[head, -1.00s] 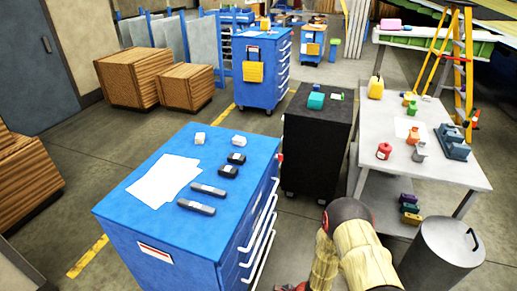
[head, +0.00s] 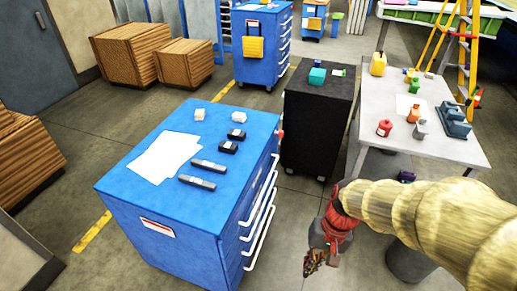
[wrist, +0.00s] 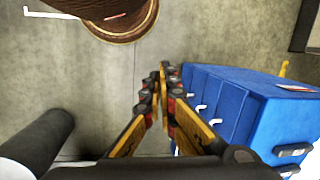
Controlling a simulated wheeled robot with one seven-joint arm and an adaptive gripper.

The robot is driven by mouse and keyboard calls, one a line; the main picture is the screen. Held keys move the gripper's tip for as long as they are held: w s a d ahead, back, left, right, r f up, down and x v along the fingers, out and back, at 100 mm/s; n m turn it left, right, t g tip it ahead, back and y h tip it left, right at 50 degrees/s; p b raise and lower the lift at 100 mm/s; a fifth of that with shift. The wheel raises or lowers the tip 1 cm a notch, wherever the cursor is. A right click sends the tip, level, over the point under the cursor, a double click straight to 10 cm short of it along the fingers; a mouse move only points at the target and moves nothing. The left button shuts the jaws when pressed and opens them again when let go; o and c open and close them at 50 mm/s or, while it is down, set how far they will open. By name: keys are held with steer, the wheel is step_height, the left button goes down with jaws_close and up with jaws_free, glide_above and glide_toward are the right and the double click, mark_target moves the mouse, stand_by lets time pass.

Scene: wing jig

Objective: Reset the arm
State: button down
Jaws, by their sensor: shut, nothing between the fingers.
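My gripper (head: 315,262) hangs below my raised arm in the head view, just right of the blue drawer cabinet (head: 135,210) and above the floor. In the wrist view my gripper (wrist: 162,72) has its yellow and black fingers closed together, with nothing between them. The floor shows beyond the fingertips. The blue cabinet (wrist: 225,105) stands to the right of the fingers, apart from them, with its white drawer handles facing them.
White paper (head: 163,157), two dark grey bars (head: 197,183) and several small blocks lie on the blue cabinet. A black cabinet (head: 318,115) stands behind. A grey table (head: 440,140) with bottles and tools is at right. Wooden crates (head: 135,55) stand back left.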

steer(key=s+d+r+t, duration=0.1)
steer(key=r+t, duration=0.1)
steer(key=r, duration=0.4)
steer(key=s+d+r+n+t+h, duration=0.1)
steer(key=d+r+t, duration=0.1)
steer(key=r, duration=0.4)
steer(key=s+d+r+n+t+h, duration=0.1)
steer(key=s+d+r+t, duration=0.1)
steer(key=r, duration=0.4)
steer(key=shift+t, duration=0.4)
steer(key=c, duration=2.5)
jaws_free()
steer(key=shift+w, duration=0.1)
